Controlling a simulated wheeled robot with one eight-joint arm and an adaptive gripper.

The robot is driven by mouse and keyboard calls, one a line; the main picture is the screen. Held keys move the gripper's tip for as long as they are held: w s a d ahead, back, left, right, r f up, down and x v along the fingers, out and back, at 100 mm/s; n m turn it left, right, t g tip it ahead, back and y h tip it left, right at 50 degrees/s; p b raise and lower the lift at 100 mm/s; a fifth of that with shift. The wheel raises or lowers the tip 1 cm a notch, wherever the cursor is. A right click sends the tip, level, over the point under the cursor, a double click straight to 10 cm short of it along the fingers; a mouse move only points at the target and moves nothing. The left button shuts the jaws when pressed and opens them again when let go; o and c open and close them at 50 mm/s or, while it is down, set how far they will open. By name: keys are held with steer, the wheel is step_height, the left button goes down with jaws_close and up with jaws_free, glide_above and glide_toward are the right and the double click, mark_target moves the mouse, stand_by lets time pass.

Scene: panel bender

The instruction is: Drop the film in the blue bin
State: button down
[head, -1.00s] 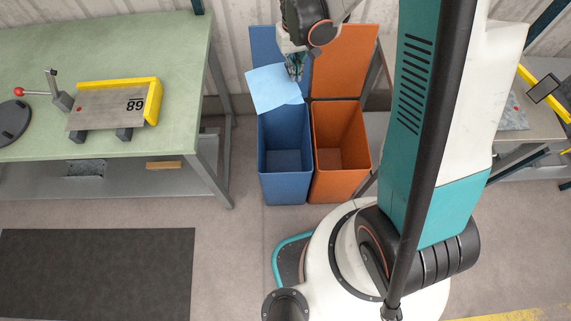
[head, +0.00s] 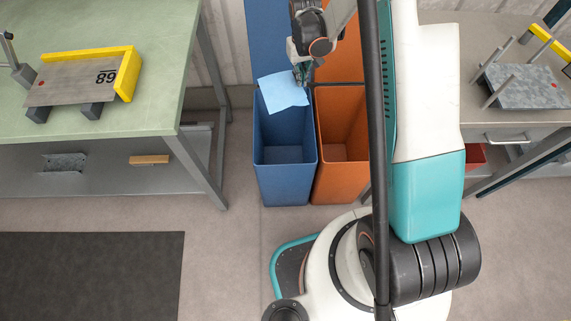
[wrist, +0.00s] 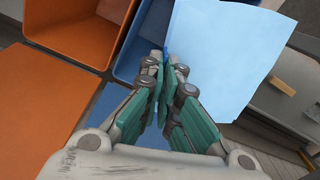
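The film is a light blue, roughly square sheet (head: 281,93). In the head view it overlaps the back part of the blue bin's opening; its exact height there is hard to tell. The blue bin (head: 285,187) is open at the top, and its visible inside looks empty. My gripper (head: 301,74) is above the back of the bins, shut on one edge of the film. In the wrist view the fingers (wrist: 164,62) meet at the film's edge, and the film (wrist: 225,60) spreads to the right, hiding part of the blue bin (wrist: 148,42).
An orange bin (head: 342,185) stands right beside the blue one. Raised lids stand behind the bins. A green-topped table (head: 165,85) is on the left, with a yellow-edged plate (head: 75,82) on it. A grey bench (head: 475,50) is on the right.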

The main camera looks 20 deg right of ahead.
step_height(320, 180, down, 16)
steer(key=w+d+b, duration=0.2)
steer(key=b, duration=0.6)
steer(key=shift+w+f, duration=0.15)
steer(key=shift+f, duration=0.1)
steer(key=shift+d, duration=0.1)
steer(key=c, duration=1.7)
jaws_free()
step_height(320, 180, up, 12)
